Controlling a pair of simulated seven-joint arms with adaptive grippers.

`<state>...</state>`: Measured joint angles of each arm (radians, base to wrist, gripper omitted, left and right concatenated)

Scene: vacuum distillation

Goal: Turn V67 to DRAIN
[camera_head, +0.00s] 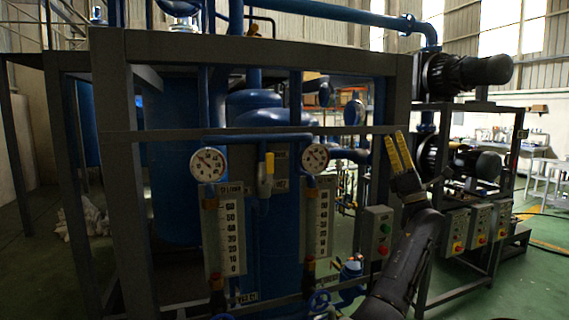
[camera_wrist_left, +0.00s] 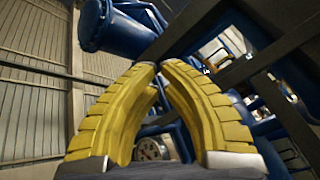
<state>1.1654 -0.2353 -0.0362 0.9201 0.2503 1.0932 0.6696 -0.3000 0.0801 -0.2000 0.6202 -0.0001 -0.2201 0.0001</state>
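A small valve with a yellow upright handle (camera_head: 267,175) sits on the blue pipework between two gauges. The small label plate (camera_head: 281,185) beside it is too small to read surely, so I cannot confirm that it is V67. My left gripper (camera_head: 399,140) is raised to the right of the valve and well apart from it, near the frame's right post. Its yellow fingers point up. In the left wrist view, the fingertips (camera_wrist_left: 158,68) come together with nothing between them. My right gripper is in neither view.
Round gauges (camera_head: 208,164) (camera_head: 316,158) stand above scale panels (camera_head: 224,235) (camera_head: 317,222) on either side of the valve. A grey frame bar (camera_head: 240,133) crosses above them. A push-button box (camera_head: 378,233) and a blue handwheel (camera_head: 319,301) are lower right.

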